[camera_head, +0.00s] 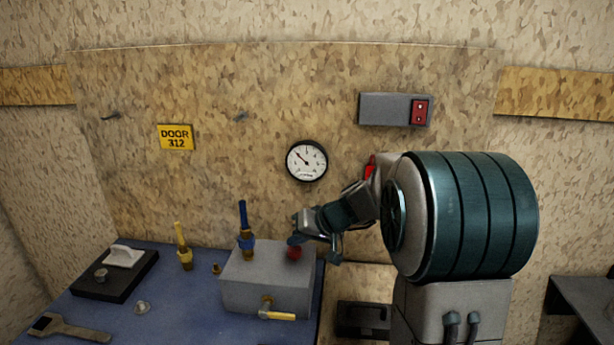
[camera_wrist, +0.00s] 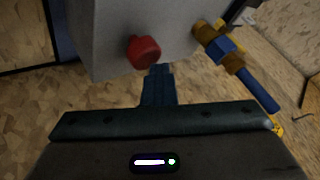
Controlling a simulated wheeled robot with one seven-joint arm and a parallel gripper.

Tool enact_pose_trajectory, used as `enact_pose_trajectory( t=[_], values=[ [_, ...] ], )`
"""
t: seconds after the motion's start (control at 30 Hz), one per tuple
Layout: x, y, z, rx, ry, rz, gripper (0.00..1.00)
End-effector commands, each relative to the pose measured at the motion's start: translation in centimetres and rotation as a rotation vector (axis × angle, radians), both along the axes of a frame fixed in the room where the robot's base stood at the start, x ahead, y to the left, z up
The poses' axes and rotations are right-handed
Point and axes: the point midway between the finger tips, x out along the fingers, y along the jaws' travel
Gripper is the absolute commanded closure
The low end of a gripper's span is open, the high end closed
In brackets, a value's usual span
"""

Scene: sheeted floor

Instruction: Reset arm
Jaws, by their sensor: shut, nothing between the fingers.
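My gripper (camera_head: 318,236) is at the middle right of the head view, just above the right end of a grey box on the blue table. In the wrist view my gripper (camera_wrist: 158,84) shows its dark fingers together, with nothing seen between them. The grey box (camera_head: 262,284) has a red knob (camera_head: 294,252) on top; the knob also shows just past the fingertips in the wrist view (camera_wrist: 144,52). Whether the fingertips touch the knob I cannot tell. My arm hides part of the wall behind it.
A blue-handled valve (camera_head: 244,226) stands on the box and a yellow-handled valve (camera_head: 183,248) left of it. A wrench (camera_head: 68,327) and a black block (camera_head: 116,276) lie on the blue table (camera_head: 190,300). A gauge (camera_head: 307,160) and a switch box (camera_head: 386,108) are on the wall.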

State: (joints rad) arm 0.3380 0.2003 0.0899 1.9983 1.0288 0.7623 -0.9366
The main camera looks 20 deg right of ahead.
Motion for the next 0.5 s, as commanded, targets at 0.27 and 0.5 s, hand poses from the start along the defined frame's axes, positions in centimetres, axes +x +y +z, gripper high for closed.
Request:
enact_pose_trajectory(
  t=[0.27, 0.5],
  values=[
    [-1.2, -0.2, 0.5, -0.004, -0.005, -0.004, 1.00],
    [-5.2, 1.7, 1.2, -0.058, 0.057, 0.034, 1.00]
  ],
)
